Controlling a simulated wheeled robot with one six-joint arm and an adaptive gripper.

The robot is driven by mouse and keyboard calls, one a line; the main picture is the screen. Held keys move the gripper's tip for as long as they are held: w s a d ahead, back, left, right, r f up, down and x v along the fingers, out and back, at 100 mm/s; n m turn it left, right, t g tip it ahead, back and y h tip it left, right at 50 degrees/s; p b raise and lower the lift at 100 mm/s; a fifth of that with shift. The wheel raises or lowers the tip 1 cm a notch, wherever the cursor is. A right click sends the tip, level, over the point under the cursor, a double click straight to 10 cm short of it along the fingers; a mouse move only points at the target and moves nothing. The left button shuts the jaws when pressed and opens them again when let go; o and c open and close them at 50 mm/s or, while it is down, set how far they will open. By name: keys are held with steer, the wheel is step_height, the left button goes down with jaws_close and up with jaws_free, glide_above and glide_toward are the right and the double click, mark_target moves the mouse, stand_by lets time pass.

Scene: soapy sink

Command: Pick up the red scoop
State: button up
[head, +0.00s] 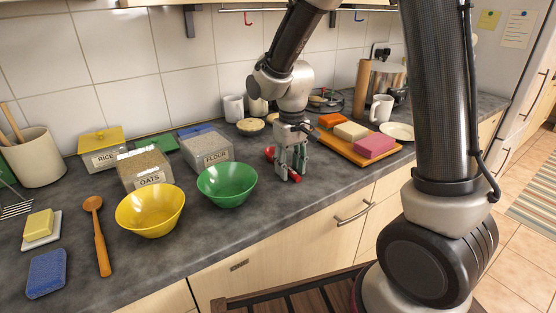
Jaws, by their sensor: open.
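The red scoop (270,153) lies on the grey counter, right of the green bowl. My gripper (288,173) points down over it and hides its middle. Red shows to the left behind the fingers, and a red end shows low at the right fingertip. My gripper is open, with its fingertips low near the counter. I cannot tell whether the fingers touch the scoop or stand on both sides of it.
The green bowl (227,186) stands close left of my gripper, with a yellow bowl (151,211) beyond. A wooden board (389,153) with colored blocks lies to the right. The flour container (206,147) and a small pie (250,127) stand behind. The counter's front edge is near.

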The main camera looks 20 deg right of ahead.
jaws_close()
step_height(320, 180, up, 10)
stand_by(0.6)
